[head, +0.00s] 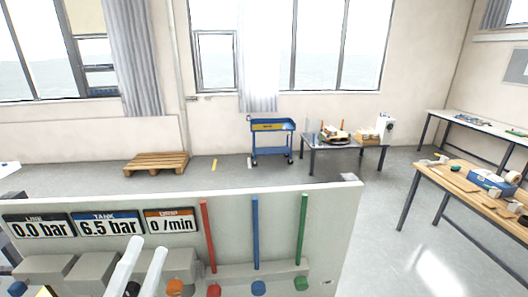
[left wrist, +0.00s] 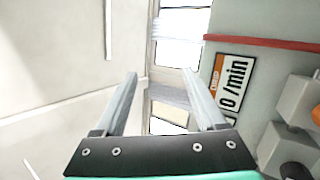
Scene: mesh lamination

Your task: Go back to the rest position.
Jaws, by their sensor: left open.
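My left gripper (head: 147,246) stands at the bottom of the head view, in front of the grey panel (head: 335,215) and below its displays. In the left wrist view its two pale fingers (left wrist: 160,73) are spread well apart with nothing between them. It is open and empty. The drip display (left wrist: 231,85), reading 0 /min, lies to the right of the fingers in that view. My right gripper is in neither view.
The panel carries a line display (head: 38,225) at 0.0 bar and a tank display (head: 108,222) at 6.5 bar. Red (head: 208,237), blue (head: 255,232) and green (head: 302,229) rods stand right of them. A wooden table (head: 455,185) with supplies is at right.

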